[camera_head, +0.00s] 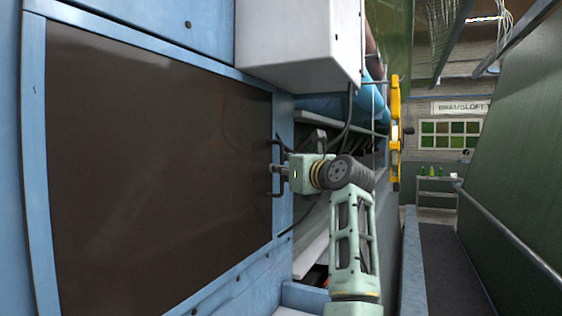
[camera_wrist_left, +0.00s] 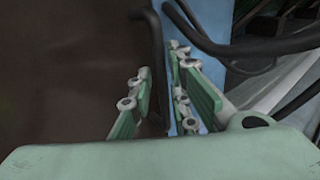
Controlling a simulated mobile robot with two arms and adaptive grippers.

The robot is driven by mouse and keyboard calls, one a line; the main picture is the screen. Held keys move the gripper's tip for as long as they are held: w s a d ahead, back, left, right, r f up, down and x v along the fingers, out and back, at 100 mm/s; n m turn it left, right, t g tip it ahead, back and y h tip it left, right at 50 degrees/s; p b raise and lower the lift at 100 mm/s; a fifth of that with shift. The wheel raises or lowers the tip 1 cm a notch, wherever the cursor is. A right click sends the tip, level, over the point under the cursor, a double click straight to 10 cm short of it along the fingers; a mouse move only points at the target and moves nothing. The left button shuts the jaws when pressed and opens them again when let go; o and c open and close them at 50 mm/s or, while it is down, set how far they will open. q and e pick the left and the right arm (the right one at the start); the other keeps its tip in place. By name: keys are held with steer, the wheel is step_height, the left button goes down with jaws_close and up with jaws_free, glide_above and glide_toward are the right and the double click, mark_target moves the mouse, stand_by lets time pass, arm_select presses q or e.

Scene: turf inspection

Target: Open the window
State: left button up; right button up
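The window is a large dark brown pane (camera_head: 150,165) in a light blue frame on the left of the head view. It looks shut. A black bar handle (camera_head: 276,182) stands at its right edge. The handle also shows in the left wrist view (camera_wrist_left: 157,75), running down between the fingers. My left gripper (camera_head: 280,171) reaches the handle from the right. In the left wrist view its two green-padded fingers (camera_wrist_left: 160,103) are apart, one on each side of the bar. Narrow gaps seem to show beside the bar; contact is unclear. My right gripper is not in view.
A white box (camera_head: 300,45) hangs above the handle side. Black cables (camera_head: 348,120) and a yellow bracket (camera_head: 395,130) are right of the frame. A walkway (camera_head: 445,270) with a handrail (camera_head: 515,245) runs along the right.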

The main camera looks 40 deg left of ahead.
arm_select(q)
steer(key=shift+a, duration=0.2)
steer(key=shift+w, duration=0.15)
steer(key=shift+d, duration=0.1)
jaws_close()
